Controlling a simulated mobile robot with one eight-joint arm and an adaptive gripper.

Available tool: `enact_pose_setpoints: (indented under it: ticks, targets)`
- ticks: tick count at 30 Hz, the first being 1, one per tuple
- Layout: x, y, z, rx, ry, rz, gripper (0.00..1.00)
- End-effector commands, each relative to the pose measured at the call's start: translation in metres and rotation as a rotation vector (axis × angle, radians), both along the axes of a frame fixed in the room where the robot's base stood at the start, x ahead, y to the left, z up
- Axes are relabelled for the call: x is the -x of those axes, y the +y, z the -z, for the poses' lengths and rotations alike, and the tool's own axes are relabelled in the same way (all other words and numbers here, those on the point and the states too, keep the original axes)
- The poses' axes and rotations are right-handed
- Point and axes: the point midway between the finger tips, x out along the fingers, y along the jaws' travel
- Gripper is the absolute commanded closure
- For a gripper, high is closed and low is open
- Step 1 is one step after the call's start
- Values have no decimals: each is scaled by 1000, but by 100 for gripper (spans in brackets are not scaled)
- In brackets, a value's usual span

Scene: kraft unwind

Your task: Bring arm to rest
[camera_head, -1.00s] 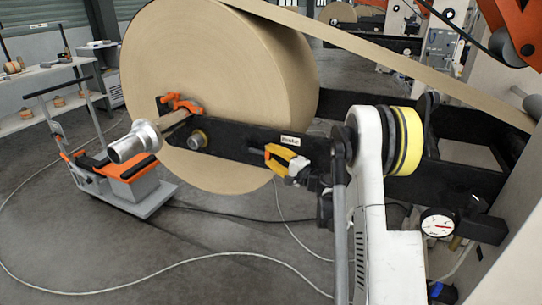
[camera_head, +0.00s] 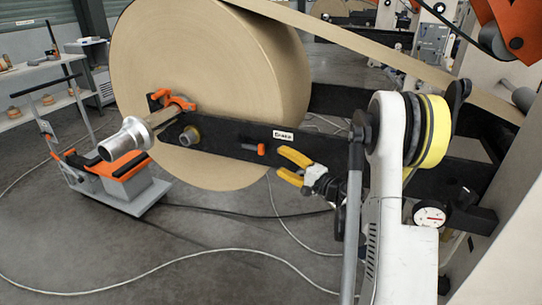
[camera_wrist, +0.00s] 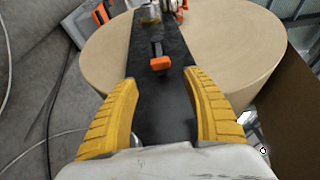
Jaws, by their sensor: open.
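My gripper (camera_head: 292,167) has yellow fingers that are spread open with nothing between them. In the head view it is in front of the black unwind arm, just right of a small orange-handled lever (camera_head: 254,149) below a white label. In the wrist view the fingers (camera_wrist: 163,110) frame the dark face of the unwind arm (camera_wrist: 160,40), and the orange lever end (camera_wrist: 160,63) shows beyond the fingertips, apart from them. My white arm link stands upright at the right of the head view and covers part of the machine behind it.
A large brown paper roll (camera_head: 210,75) sits on a shaft with a metal end (camera_head: 125,140) and an orange clamp (camera_head: 178,102). An orange and grey trolley (camera_head: 120,180) stands left. A pressure gauge (camera_head: 430,215) is at the right. Cables (camera_head: 150,275) lie on the floor.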

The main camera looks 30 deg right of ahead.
Motion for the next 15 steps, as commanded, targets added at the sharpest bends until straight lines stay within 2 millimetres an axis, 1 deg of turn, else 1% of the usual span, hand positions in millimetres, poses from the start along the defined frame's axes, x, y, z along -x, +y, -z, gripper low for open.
enact_pose_setpoints:
  ticks: [1, 3, 6, 15]
  targets:
    - [8, -3, 0, 0, 0, 3, 42]
    - [16, -5, 0, 0, 0, 1, 42]
    - [23, -6, 0, 0, 0, 1, 42]
    - [24, -7, 0, 0, 0, 0, 42]
